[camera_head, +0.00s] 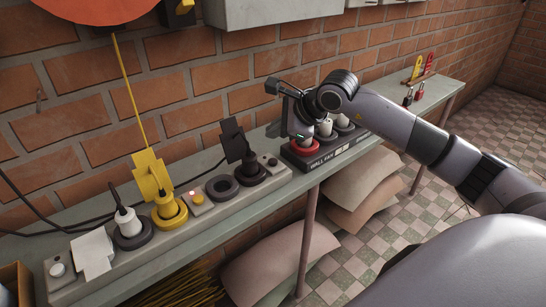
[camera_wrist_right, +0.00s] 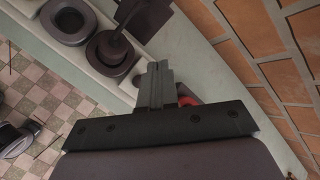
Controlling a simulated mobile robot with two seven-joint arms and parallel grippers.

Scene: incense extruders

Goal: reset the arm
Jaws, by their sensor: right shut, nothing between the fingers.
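My right arm (camera_head: 400,120) comes in from the right in the head view. It reaches over the far end of the bench, with the wrist above a black stand labelled "WALL PAN" (camera_head: 322,160). My right gripper (camera_wrist_right: 158,68) shows in the wrist view with its two fingers pressed together and nothing between them. It is over the pale bench strip, near a black round socket with a dark upright plate. In the head view its fingertips are hard to make out against the stand and wall. My left gripper is in neither view.
A pale strip on the bench (camera_head: 226,150) holds a yellow plug piece (camera_head: 152,178), an empty black ring (camera_head: 222,187) and a black plug piece (camera_head: 240,146). A red ring (camera_head: 303,148) lies below my right wrist. The brick wall stands close behind.

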